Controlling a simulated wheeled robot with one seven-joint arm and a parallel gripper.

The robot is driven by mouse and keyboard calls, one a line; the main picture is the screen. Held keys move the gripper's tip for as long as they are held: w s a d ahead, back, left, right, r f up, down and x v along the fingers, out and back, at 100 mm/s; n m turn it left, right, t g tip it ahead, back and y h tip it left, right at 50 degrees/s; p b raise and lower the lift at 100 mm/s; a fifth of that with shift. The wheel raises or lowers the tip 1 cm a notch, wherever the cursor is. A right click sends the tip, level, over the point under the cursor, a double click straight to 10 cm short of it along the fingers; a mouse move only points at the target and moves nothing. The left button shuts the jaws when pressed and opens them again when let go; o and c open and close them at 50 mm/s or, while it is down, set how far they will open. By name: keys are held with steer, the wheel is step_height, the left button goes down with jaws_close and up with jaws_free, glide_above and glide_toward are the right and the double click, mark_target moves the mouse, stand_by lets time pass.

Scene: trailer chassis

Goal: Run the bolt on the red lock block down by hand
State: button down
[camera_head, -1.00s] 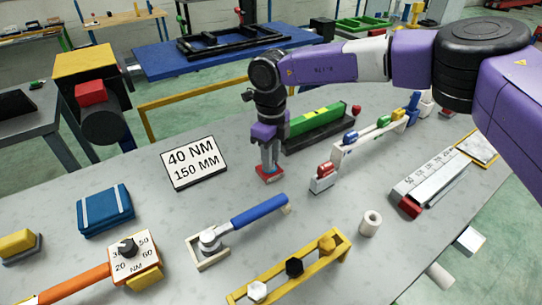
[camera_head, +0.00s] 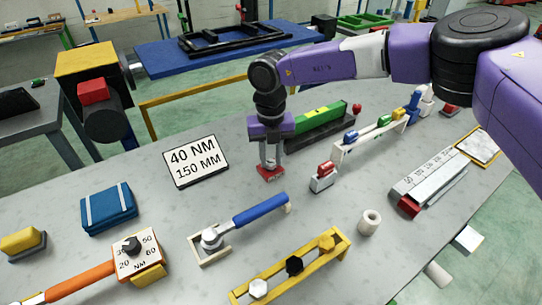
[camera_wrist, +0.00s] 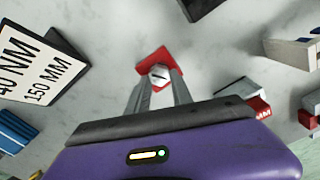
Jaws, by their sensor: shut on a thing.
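The red lock block (camera_head: 268,173) lies on the grey workbench below my gripper. In the wrist view the red lock block (camera_wrist: 152,60) shows behind a round silver bolt head (camera_wrist: 159,75) with a dark mark across it. My gripper (camera_head: 269,164) points down over the block, its fingers on either side of the bolt. In the wrist view my gripper (camera_wrist: 158,82) has its fingertips closed against the bolt head. The lower part of the bolt is hidden.
A sign reading 40 NM 150 MM (camera_head: 195,162) stands left of the block. A small red-topped block (camera_head: 324,176) sits close on the right. A green bar (camera_head: 318,126) lies behind. A blue-handled wrench (camera_head: 246,221) rests in front, with bare bench between.

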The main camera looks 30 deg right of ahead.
mark_target(271, 163)
steer(key=shift+w+r+m, duration=0.2)
steer(key=shift+r+m, duration=0.05)
steer(key=shift+m, duration=0.35)
steer(key=c, duration=1.2)
jaws_free()
steer(key=shift+o, duration=0.4)
steer(key=shift+s+f, duration=0.1)
step_height(271, 163, up, 8)
steer(key=shift+b, duration=0.4)
